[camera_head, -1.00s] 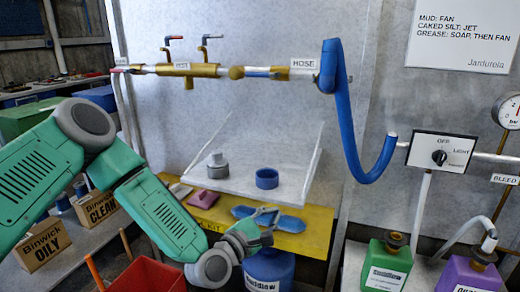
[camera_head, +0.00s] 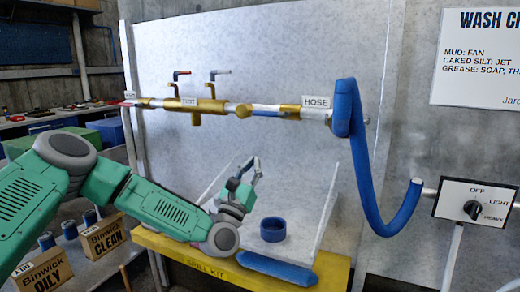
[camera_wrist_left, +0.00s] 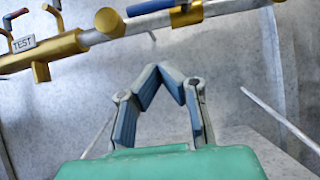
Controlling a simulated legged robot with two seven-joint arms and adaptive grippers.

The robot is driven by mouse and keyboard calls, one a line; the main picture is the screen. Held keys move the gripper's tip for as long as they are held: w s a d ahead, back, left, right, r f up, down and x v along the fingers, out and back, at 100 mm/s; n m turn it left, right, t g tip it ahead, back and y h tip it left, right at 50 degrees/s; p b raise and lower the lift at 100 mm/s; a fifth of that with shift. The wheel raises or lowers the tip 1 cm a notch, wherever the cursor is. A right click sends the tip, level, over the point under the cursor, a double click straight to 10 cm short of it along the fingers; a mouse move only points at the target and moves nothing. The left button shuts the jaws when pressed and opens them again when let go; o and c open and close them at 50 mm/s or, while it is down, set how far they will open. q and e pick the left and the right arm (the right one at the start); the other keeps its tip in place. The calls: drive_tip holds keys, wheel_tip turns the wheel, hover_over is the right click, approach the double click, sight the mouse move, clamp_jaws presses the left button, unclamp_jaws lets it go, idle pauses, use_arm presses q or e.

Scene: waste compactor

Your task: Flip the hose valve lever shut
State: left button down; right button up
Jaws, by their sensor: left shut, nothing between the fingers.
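The hose line runs along the upper wall, with a HOSE tag (camera_head: 317,102) at its right. A blue lever (camera_head: 267,113) lies along the pipe beside a round brass fitting (camera_head: 243,110). In the left wrist view the blue lever (camera_wrist_left: 150,7) lies level at the top edge, between brass parts. My left gripper (camera_head: 254,163) is below the pipe, in front of the white tray, pointing up and touching nothing. In the left wrist view its fingers (camera_wrist_left: 171,72) are shut and empty, below the pipe. My right gripper is out of view.
A red lever (camera_head: 182,73) and a grey-tipped lever (camera_head: 220,72) stand on the brass TEST section. The blue hose (camera_head: 362,160) hangs at the right, beside a dial box (camera_head: 476,205). A blue ring (camera_head: 273,229) sits on the tray. Space between gripper and pipe is clear.

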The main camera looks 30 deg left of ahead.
sight(271, 113)
use_arm(q)
drive_tip(key=w+a+r+m, duration=0.1)
drive_tip(key=w+r, duration=0.6)
drive_tip(key=r, duration=0.2)
drive_tip(key=shift+w+h+p, duration=0.4)
drive_tip(key=shift+p, duration=0.05)
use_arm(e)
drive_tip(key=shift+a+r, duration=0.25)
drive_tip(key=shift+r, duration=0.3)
use_arm(q)
drive_tip(key=shift+a+r+m, duration=0.15)
drive_tip(key=shift+a+m, duration=0.1)
drive_tip(key=shift+m, duration=0.25)
